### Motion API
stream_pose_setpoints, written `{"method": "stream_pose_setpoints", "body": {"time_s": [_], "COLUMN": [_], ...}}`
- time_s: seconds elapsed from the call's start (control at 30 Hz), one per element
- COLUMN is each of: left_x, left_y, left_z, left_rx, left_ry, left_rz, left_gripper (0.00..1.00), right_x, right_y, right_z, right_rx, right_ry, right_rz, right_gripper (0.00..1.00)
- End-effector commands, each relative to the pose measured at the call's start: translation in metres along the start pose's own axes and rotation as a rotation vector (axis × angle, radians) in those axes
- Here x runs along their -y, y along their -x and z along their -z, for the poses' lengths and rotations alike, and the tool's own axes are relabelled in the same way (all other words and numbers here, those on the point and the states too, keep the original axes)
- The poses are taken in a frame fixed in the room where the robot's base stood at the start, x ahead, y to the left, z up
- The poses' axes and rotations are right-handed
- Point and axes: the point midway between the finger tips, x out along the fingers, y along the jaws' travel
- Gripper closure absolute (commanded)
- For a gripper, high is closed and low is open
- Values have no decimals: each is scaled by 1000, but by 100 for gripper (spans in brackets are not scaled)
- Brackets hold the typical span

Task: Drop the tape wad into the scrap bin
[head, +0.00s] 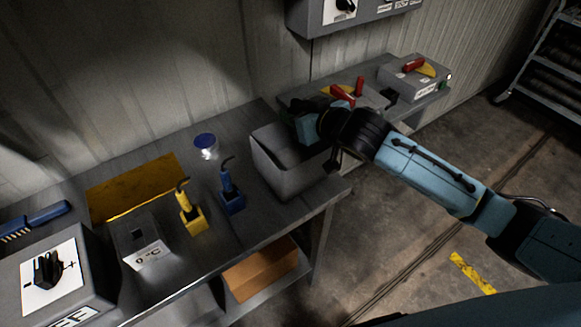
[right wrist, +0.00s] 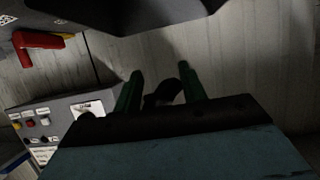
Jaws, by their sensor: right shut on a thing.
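A grey open-topped bin (head: 303,178), which I take for the scrap bin, stands at the right end of the near workbench in the head view. My right gripper (right wrist: 160,90) has its two green fingers shut on a small dark lump, the tape wad (right wrist: 164,93), in the right wrist view. In the head view, my right arm reaches in from the right and its hand is at the bin's far right rim. The fingertips and the wad are hidden there, and I cannot tell whether they are over the opening. My left gripper is not in view.
A blue-rimmed cup (head: 206,145), a blue-handled tool in a holder (head: 231,198) and a yellow one (head: 191,217) stand left of the bin. A second bench behind carries red-handled items and a grey box (head: 413,77). A control box (head: 350,17) hangs on the wall above.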

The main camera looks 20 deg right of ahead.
Motion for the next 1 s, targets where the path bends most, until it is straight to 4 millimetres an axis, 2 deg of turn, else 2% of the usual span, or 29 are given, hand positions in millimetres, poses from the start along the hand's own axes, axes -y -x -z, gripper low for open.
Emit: {"method": "stream_pose_setpoints", "body": {"time_s": [0.07,0.33,0.37,0.5,0.57,0.87,1.0], "left_x": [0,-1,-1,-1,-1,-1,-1], "left_y": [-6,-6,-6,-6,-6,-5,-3], "left_z": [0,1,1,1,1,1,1], "left_rx": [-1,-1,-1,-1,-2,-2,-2], "left_ry": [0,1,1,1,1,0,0], "left_rz": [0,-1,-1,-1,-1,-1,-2], "left_gripper": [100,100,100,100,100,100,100], "right_x": [0,0,0,0,0,0,0], "right_y": [-2,-1,-1,-2,-2,0,13], "right_z": [-4,-3,-3,-3,-3,-4,-4], "right_rx": [-1,-1,-1,-1,-1,0,0], "right_ry": [1,0,0,0,0,0,-1], "right_rz": [0,0,0,0,0,0,0], "right_gripper": [80,80,57,39,33,33,33]}}
